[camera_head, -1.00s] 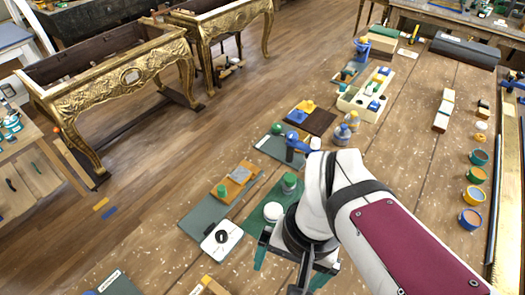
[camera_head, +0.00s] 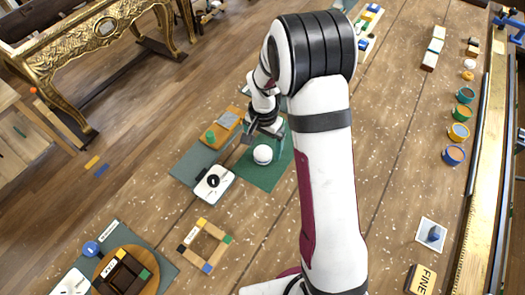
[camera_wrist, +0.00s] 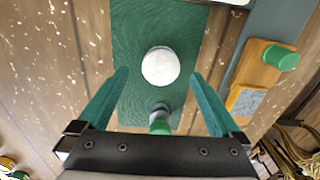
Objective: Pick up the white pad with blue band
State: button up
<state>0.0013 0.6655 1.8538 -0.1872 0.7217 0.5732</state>
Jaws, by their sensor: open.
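The white pad (camera_head: 262,155) is a small round white thing on a dark green mat (camera_head: 266,178). A thin darker rim shows low on its side; I cannot make out its blue colour clearly. In the wrist view the white pad (camera_wrist: 160,66) lies on the green mat (camera_wrist: 133,40), seen between my fingertips. My gripper (camera_head: 265,128) is open and empty, at the far side of the pad in the head view. Its two teal fingers (camera_wrist: 160,80) are wide apart, with no visible contact with the pad.
A green-topped bottle (camera_wrist: 160,120) stands on the mat between my fingers, nearer the palm. A wooden block with a green knob (camera_wrist: 268,62) is to the right. A white plate with a black knob (camera_head: 213,182) lies left of the mat. A wooden frame (camera_head: 204,245) lies in front.

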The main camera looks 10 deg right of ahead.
aim_at(263, 152)
notch_tip(263, 152, down, 4)
jog(key=c, duration=1.4)
